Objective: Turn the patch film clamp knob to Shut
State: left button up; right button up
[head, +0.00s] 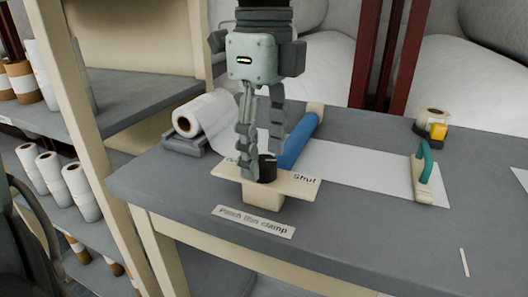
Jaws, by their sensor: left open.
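The patch film clamp knob (266,170) is small and black, on a cream plate (226,175) at the table's front edge. The word "Shut" (304,178) is at the plate's right end; lettering at the left end is mostly hidden by my fingers. A label (253,222) below reads "Patch film clamp". My left gripper (261,164) points down from above, its open fingertips at the knob and partly covering it. I cannot tell whether they touch it. The knob's pointing direction is not clear. My right gripper is not in view.
A white film roll (205,117) stands behind left of the knob, and a blue roller (299,140) lies close behind it. A white sheet (356,172) runs right to a green-handled tool (424,165). A tape dispenser (435,130) is further back. Shelves with rolls stand left.

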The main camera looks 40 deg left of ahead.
aim_at(264, 161)
pick_arm(q)
notch_tip(264, 161, up, 11)
dwell(0.3)
jog(key=shift+s, duration=0.1)
dwell(0.4)
